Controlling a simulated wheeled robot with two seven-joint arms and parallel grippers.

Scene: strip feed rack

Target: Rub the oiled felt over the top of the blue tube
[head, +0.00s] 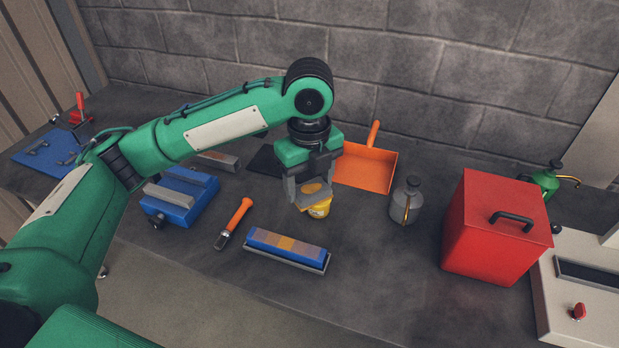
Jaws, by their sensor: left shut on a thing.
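The blue tube (262,237) lies in a shallow grey tray (300,264) at the front middle of the bench. Its top shows orange and tan patches along the middle. My left gripper (313,192) is behind and above the tube, pointing down. It is shut on a small flat tan-orange piece, which looks like the felt (312,188). A yellow round tin (320,209) shows just below the felt; I cannot tell whether they touch. The felt's underside is hidden. My right gripper is out of view.
An orange dustpan (368,170) is behind the gripper. A grey oil can (406,202) and a red box (492,229) stand to the right. An orange-handled tool (237,217) and a blue vise-like block (180,197) lie left. The bench front right of the tube is clear.

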